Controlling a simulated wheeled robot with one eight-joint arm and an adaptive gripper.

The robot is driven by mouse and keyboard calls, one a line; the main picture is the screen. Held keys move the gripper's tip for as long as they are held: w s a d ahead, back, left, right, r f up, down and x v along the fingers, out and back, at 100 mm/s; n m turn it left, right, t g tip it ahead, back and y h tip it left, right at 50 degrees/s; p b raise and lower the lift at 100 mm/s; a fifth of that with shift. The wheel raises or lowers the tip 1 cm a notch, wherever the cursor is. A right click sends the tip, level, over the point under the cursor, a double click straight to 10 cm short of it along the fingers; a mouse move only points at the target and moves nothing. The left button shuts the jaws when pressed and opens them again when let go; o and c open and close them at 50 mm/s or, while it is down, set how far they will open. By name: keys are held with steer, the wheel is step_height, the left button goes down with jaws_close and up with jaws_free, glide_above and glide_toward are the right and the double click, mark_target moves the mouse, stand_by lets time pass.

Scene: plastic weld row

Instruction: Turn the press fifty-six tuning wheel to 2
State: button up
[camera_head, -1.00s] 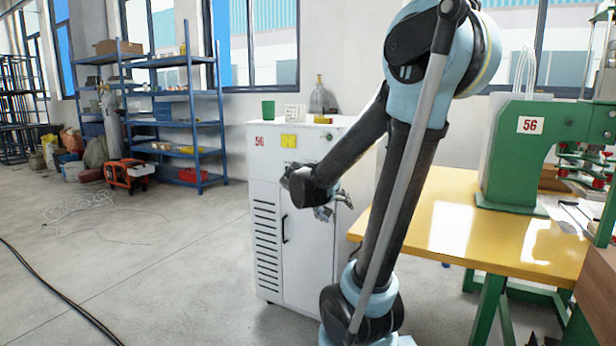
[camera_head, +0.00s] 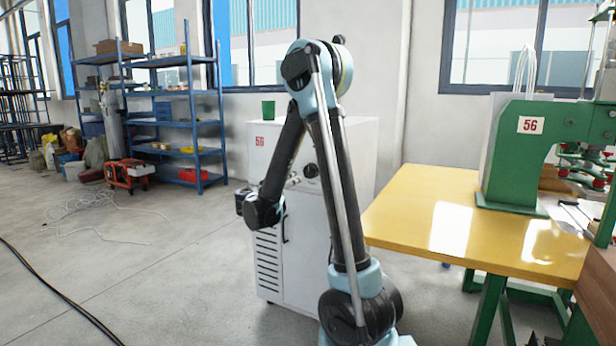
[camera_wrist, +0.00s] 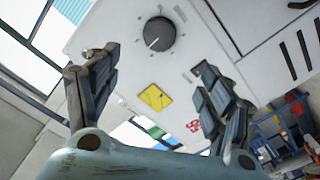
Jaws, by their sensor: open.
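The tuning wheel is a round dark knob (camera_wrist: 159,33) on the upper front of the white cabinet (camera_head: 350,150) marked 56. A yellow label (camera_wrist: 155,97) and red 56 (camera_wrist: 193,125) show between the fingers.
A green cup (camera_head: 268,110) stands on the cabinet. The yellow table (camera_head: 410,215) with the green press (camera_head: 515,155) is at the right. Blue shelves (camera_head: 190,125) and a red machine (camera_head: 128,172) stand at the back left. The floor (camera_head: 150,270) left of the cabinet is mostly clear.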

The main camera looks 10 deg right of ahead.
mark_target(309, 172)
steer(key=x, duration=1.7)
steer(key=shift+d, duration=0.1)
steer(key=c, duration=1)
steer(key=shift+c, duration=0.2)
